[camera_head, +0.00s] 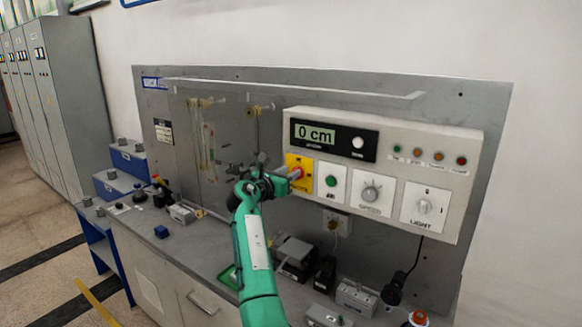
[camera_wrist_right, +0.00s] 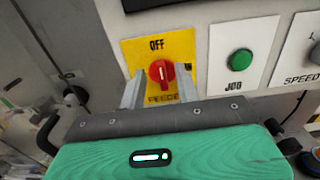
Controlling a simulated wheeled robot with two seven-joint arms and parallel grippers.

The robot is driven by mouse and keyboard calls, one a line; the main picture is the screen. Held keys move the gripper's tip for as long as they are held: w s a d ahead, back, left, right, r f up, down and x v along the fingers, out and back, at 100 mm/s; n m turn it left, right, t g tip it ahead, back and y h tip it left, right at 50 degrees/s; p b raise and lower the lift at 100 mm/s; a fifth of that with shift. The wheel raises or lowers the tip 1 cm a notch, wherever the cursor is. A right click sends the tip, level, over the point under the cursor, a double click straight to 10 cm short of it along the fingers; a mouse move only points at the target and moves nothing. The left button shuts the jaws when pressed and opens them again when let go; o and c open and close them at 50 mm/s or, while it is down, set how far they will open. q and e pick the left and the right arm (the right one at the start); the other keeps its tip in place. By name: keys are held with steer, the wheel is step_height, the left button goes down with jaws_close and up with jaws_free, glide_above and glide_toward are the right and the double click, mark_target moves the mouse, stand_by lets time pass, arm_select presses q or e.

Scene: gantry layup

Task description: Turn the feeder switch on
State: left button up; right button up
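The feeder switch is a red rotary knob (camera_wrist_right: 161,73) on a yellow plate (camera_wrist_right: 130,47) marked OFF at the top. Its white mark stands about upright, toward OFF. In the head view the yellow plate (camera_head: 305,164) is partly hidden by my right gripper (camera_head: 287,178). In the right wrist view my right gripper (camera_wrist_right: 159,92) has its two fingers apart, one on each side of the knob. I cannot tell whether either finger touches it. The lower label is partly hidden behind the gripper. My left gripper is not in view.
Right of the switch are a green JOG button (camera_wrist_right: 239,60), a SPEED dial (camera_head: 371,192) and a LIGHT knob (camera_head: 425,206). A display (camera_head: 315,134) above reads 0 cm. The worktop below holds several tools and blocks, including a blue block (camera_head: 161,231).

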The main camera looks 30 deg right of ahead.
steer(key=shift+x, duration=0.85)
steer(key=shift+c, duration=0.4)
jaws_close()
